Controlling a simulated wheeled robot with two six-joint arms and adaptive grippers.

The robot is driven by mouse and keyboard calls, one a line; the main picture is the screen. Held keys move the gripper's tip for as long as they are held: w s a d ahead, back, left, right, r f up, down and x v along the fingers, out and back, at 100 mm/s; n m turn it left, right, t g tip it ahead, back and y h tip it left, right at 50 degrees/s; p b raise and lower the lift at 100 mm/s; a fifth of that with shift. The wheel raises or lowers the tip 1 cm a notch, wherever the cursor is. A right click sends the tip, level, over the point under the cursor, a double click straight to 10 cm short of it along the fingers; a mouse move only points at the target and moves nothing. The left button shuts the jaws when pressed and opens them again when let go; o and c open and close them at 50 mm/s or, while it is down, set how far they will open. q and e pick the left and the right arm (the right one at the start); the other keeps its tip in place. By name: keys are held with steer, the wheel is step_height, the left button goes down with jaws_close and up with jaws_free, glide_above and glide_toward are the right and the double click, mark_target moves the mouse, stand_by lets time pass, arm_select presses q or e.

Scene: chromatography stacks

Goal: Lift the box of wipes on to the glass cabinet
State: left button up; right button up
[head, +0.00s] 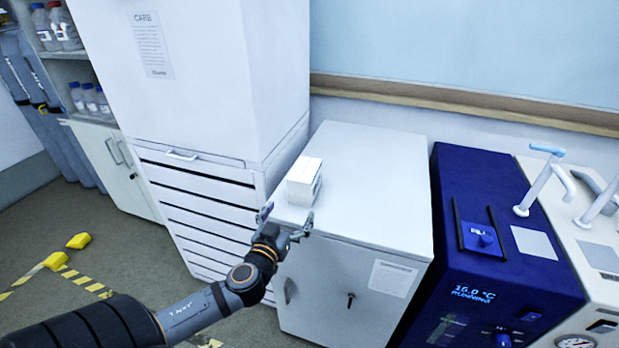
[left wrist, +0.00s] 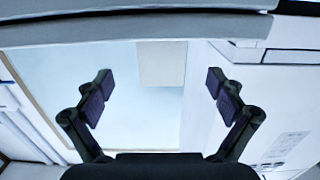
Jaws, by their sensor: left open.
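In the left wrist view the picture is upside down, and the pale box (left wrist: 162,63) shows beyond and between the open fingers (left wrist: 160,95). I cannot tell which cabinet is the glass one; no glass door shows clearly. My right gripper is not in view.
A tall white cabinet (head: 205,80) rises close on the box's left. A blue machine (head: 495,240) stands right of the low cabinet. Shelves with bottles (head: 88,98) are at far left. Yellow blocks (head: 78,241) lie on the floor. The low cabinet's top is clear right of the box.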

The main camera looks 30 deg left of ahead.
mark_target(299, 197)
arm_select(q)
steer(key=shift+x, duration=1)
steer(key=x, duration=0.2)
steer(key=shift+w+a+r, duration=0.1)
steer(key=shift+w+a, duration=0.05)
steer(key=shift+w, duration=0.25)
steer(key=shift+w+f, duration=0.2)
steer(key=shift+w, duration=0.15)
steer(key=shift+w+a, duration=0.1)
steer(key=p+x, duration=0.1)
steer(key=x, duration=0.1)
steer(key=p+x, duration=0.1)
steer(key=x, duration=0.1)
steer(key=shift+w+a+r, duration=0.2)
steer(key=shift+w, duration=0.05)
steer(key=shift+w+f, duration=0.1)
steer(key=shift+w, duration=0.05)
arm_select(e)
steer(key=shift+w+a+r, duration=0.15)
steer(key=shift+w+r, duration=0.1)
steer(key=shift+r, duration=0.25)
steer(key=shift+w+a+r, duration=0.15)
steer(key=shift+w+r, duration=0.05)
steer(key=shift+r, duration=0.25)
